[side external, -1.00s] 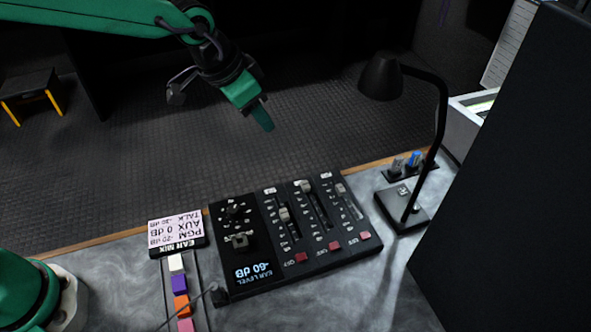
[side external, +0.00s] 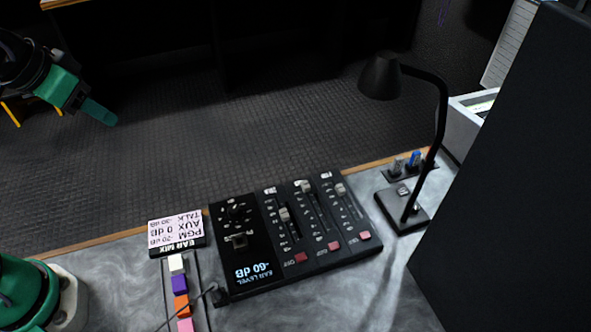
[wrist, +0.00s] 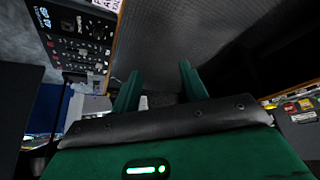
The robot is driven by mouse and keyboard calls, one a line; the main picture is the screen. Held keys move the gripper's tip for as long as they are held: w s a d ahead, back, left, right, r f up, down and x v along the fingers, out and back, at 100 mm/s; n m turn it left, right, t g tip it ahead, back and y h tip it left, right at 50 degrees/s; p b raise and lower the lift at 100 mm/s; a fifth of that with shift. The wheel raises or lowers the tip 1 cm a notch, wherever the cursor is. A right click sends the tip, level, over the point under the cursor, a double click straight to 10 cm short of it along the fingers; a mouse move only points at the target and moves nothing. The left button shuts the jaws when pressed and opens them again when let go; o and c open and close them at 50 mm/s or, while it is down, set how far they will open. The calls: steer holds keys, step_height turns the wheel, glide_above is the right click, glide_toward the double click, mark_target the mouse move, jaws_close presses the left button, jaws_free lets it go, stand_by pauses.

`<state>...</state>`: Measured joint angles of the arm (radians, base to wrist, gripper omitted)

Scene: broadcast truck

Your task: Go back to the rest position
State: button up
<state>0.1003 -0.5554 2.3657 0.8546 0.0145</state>
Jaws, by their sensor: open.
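My gripper (side external: 98,110) is at the upper left of the side external view, over the dark floor beyond the table's far edge. It is well away from the mixer panel and touches nothing. In the wrist view my gripper (wrist: 158,82) shows two green fingers spread apart with nothing between them. The black mixer panel (side external: 262,262) lies on the grey table, with a knob, several faders and a display reading -60 dB. The mixer panel also shows at the upper left of the wrist view (wrist: 75,45).
A black desk lamp (side external: 443,110) stands right of the mixer. A label card (side external: 175,232) and a strip of coloured blocks (side external: 180,284) lie at its left. A large dark panel (side external: 510,190) fills the right side. The space above the floor (side external: 250,130) is clear.

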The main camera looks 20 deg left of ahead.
steer(key=shift+n+y, duration=0.3)
steer(key=shift+n, duration=0.4)
steer(key=s+a, duration=0.1)
steer(key=s+a+f, duration=0.1)
steer(key=s, duration=0.3)
steer(key=shift+a+f, duration=0.2)
steer(key=shift+a, duration=0.2)
